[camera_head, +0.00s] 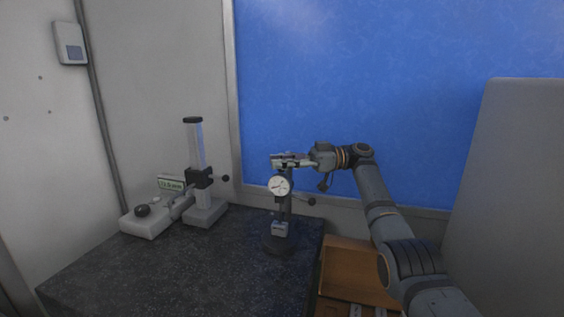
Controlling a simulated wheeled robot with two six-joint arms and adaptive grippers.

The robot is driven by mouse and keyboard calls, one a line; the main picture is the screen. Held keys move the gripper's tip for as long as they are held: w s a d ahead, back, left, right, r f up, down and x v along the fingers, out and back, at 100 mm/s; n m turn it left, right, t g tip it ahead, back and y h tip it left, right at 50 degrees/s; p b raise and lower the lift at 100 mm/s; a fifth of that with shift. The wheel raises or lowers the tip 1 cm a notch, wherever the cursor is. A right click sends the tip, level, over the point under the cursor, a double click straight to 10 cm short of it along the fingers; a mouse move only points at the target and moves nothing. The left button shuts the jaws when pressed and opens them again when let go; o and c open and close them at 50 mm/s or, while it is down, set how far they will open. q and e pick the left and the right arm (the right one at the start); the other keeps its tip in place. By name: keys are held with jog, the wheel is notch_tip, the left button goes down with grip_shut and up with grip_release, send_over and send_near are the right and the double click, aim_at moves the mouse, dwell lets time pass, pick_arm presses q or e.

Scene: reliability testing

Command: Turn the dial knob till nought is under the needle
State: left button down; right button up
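A round white dial (279,185) with a dark needle is mounted on a dark upright stand (281,244) on the granite table. The needle looks slanted; the numbers are too small to read. My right gripper (284,161) reaches in from the right at the top of the stand, just above the dial. Its fingers point left and overlap the top of the stand in the picture. I cannot tell whether they are open, or whether they touch anything. The dial's own knob cannot be made out. My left gripper is not in view.
The dark speckled granite table (150,275) is clear at the front. A brown wooden box (345,262) is at the right.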

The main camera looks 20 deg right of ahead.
jog(key=o, duration=0.4)
jog(key=shift+f, duration=0.1)
jog(key=shift+o, duration=0.2)
